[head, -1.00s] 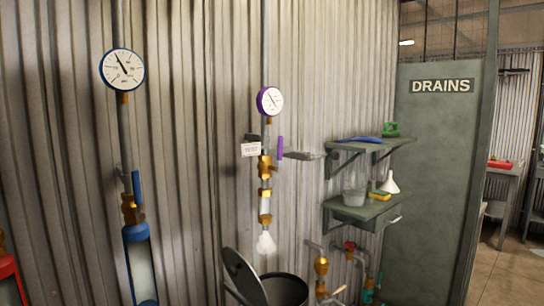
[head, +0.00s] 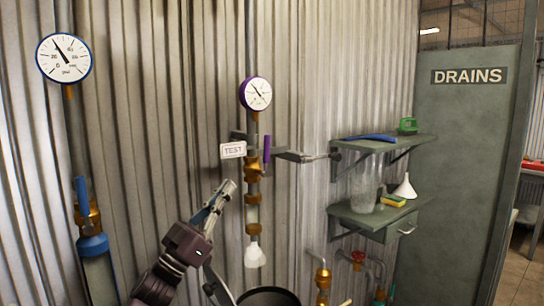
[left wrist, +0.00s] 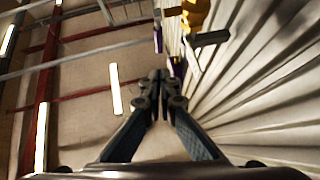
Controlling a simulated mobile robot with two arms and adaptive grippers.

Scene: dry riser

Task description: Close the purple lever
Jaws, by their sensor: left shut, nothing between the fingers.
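The purple lever (head: 266,148) stands upright on the brass valve of the middle pipe, just below the purple-rimmed gauge (head: 256,94). A white TEST tag (head: 233,150) hangs left of it. My left gripper (head: 229,187) comes up from the lower left in the head view. Its fingers are shut and empty, and they appear below and left of the lever, apart from it. In the left wrist view the shut fingertips (left wrist: 158,80) are at the middle, with brass fittings (left wrist: 197,12) beyond them near the top. My right gripper is not in view.
A blue lever (head: 82,192) and blue-rimmed gauge (head: 65,58) are on the left pipe. Shelves (head: 385,145) with a jug (head: 365,188) and funnel (head: 405,187) stand right. A dark bin (head: 268,297) is below. A horizontal bar (head: 300,156) extends right of the lever.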

